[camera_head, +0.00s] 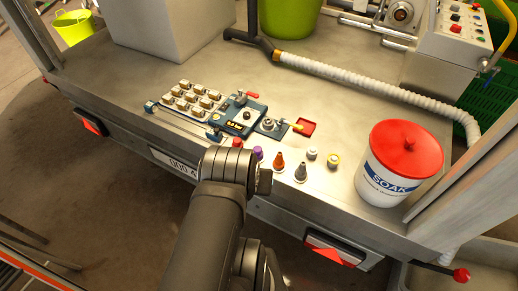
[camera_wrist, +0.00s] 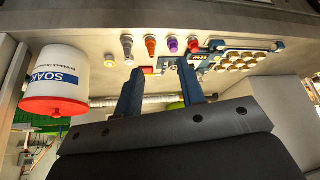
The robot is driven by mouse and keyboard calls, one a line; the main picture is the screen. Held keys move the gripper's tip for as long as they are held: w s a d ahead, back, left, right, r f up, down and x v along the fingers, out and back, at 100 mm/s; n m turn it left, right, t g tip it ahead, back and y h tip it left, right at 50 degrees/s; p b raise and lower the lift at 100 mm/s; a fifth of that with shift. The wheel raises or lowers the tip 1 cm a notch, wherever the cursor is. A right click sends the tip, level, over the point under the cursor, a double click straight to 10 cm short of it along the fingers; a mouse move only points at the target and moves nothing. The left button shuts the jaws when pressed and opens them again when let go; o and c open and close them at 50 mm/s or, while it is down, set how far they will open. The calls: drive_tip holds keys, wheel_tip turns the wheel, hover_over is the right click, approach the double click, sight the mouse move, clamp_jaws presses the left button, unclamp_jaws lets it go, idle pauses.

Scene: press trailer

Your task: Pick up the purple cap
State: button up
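The purple cap (camera_head: 257,153) stands near the front edge of the metal bench, partly hidden behind my arm's end in the head view. In the wrist view the purple cap (camera_wrist: 172,44) is in a row between a red cap (camera_wrist: 193,44) and an orange one (camera_wrist: 150,45). My gripper (camera_wrist: 160,66) shows as two blue fingers spread apart with nothing between them. The purple cap appears beyond the fingertips, nearer the right finger in that view. In the head view my arm's end hides most of the gripper.
A grey nozzle (camera_head: 300,172), a white cap (camera_head: 312,153) and a yellow-topped one (camera_head: 333,160) stand to the right. A white SOAK bucket (camera_head: 385,178) with a red lid is farther right. A blue device with keys (camera_head: 241,113) lies behind. A ribbed hose (camera_head: 350,79) crosses the bench.

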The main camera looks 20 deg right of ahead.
drive_tip(key=shift+o, duration=0.4)
drive_tip(key=o, duration=0.6)
